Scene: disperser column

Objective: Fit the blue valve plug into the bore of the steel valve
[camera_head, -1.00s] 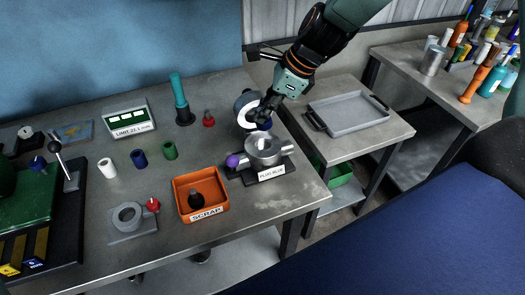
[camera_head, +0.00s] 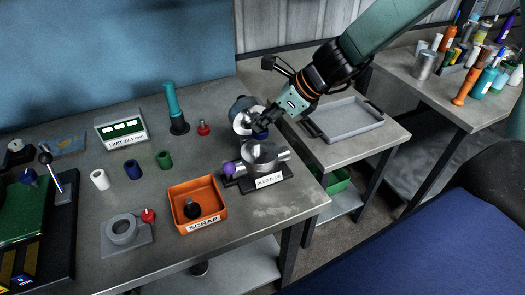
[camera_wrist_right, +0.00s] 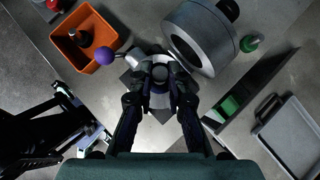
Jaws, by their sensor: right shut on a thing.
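The steel valve (camera_head: 264,160) stands on a dark base on the bench, with a label reading PLUG BLUE and a purple knob (camera_head: 228,169) at its left. My right gripper (camera_head: 262,128) is above the valve and shut on the blue valve plug (camera_head: 260,135), of which only a little shows between the dark fingers. In the right wrist view the fingers (camera_wrist_right: 159,88) close on the plug, seen end-on over the valve. The bore is hidden there, so I cannot tell whether the plug touches it.
A large grey ring-shaped part (camera_head: 243,112) stands close behind the valve. The orange scrap bin (camera_head: 180,212) is at front left. White (camera_head: 99,179), blue (camera_head: 133,169) and green (camera_head: 164,160) cylinders stand further left. A grey tray (camera_head: 345,120) lies on the right table.

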